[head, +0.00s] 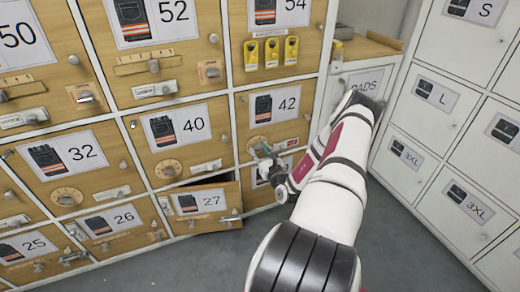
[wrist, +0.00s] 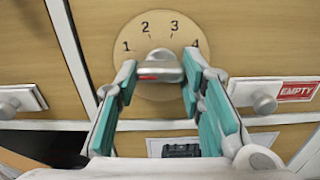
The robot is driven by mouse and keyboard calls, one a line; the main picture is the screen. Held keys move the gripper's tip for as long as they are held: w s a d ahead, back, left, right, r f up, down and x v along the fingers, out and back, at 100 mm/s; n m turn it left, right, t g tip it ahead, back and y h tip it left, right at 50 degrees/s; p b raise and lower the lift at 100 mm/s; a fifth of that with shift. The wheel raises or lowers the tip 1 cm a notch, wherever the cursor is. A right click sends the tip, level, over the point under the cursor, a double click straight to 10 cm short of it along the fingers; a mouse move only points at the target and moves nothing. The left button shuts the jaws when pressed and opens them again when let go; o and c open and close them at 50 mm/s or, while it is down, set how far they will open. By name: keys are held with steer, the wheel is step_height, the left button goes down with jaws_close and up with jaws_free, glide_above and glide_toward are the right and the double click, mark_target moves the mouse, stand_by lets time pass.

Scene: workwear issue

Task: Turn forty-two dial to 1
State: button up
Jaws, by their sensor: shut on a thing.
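The forty-two dial (wrist: 146,32) is a round tan disc marked 1 to 4, with a metal knob (wrist: 158,66) at its centre. The knob's bar lies roughly level, with a red mark on its left part; which number it points to is unclear. In the head view the dial (head: 258,142) sits below the 42 label (head: 276,105), partly hidden by my gripper (head: 266,160). In the wrist view my gripper (wrist: 158,80) has its teal-padded fingers on either side of the knob, shut on it.
Door 27 (head: 206,201) below left stands ajar. A red EMPTY tag (wrist: 296,91) and a small knob (wrist: 264,103) are right of the dial. Yellow tags (head: 271,53) hang above door 42. White lockers (head: 430,110) stand at right; grey floor (head: 205,265) is clear.

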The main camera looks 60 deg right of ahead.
steer(key=m+p, duration=0.2)
steer(key=m, duration=0.3)
steer(key=shift+a+p, duration=0.1)
steer(key=shift+p, duration=0.25)
steer(key=shift+m, duration=0.3)
steer(key=o, duration=1.1)
steer(key=shift+o, duration=0.2)
steer(key=v, duration=1.2)
